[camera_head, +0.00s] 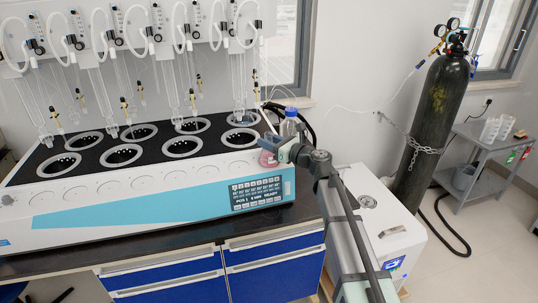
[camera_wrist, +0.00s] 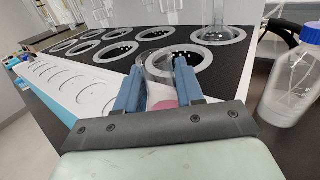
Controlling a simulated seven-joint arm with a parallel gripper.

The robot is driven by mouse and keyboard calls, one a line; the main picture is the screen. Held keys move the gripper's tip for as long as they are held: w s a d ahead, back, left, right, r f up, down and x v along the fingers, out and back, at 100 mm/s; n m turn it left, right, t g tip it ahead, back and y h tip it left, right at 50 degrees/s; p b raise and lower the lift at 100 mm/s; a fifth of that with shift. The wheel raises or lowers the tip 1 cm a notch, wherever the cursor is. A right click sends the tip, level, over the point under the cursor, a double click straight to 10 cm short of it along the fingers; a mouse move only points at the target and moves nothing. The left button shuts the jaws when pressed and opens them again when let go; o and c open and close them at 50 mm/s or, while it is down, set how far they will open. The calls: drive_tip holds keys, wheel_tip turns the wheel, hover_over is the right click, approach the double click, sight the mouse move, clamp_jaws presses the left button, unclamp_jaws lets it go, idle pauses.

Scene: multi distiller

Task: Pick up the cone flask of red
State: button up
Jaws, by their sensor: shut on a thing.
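The cone flask of red (camera_head: 267,159) shows as a small pink, clear-walled shape at the right end of the distiller in the head view. In the wrist view the flask (camera_wrist: 163,97) sits between the two blue fingers, with its clear glass reaching beyond the fingertips. My gripper (camera_head: 278,151) is shut on it. In the wrist view my gripper (camera_wrist: 158,75) has one finger on each side of the glass. Much of the flask is hidden by my gripper in the head view, and I cannot tell whether its base touches anything.
The multi distiller (camera_head: 150,205) with several round wells fills the left. A clear bottle with a blue cap (camera_wrist: 298,85) stands close on the right; it also shows behind my gripper (camera_head: 290,124). A black gas cylinder (camera_head: 436,125) and a grey cart (camera_head: 482,160) stand further right.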

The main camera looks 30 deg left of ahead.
clamp_jaws()
drive_tip(key=shift+r, duration=0.2)
idle(0.4)
